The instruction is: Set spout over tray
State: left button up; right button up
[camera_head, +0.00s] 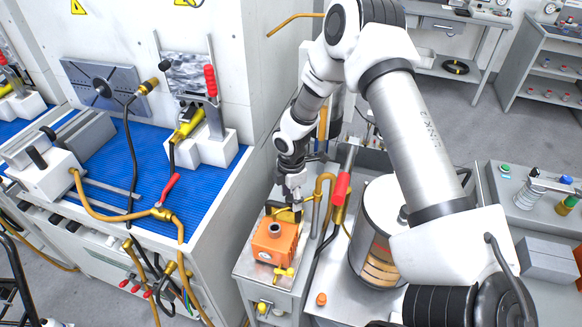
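My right gripper (287,211) points down at a small grey stand, just behind an orange box (275,243) with a round grey opening on top. A yellow part (284,216) shows at its fingertips; I cannot tell whether the fingers are closed on it. A curved brass pipe (324,178), which looks like a spout, rises just right of the gripper. The grey stand top (250,262) under the orange box may be the tray; I cannot tell for sure. My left gripper is not in view.
A red-handled lever (341,189) and a clear cylinder (376,262) with coiled copper-coloured contents stand close to the right. A blue ribbed bench (150,175) with clamps, hoses and a red-handled valve (170,187) is at left. Another brass pipe (292,20) juts from the white cabinet.

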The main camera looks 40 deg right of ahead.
notch_tip(320, 180, up, 12)
dwell(0.6)
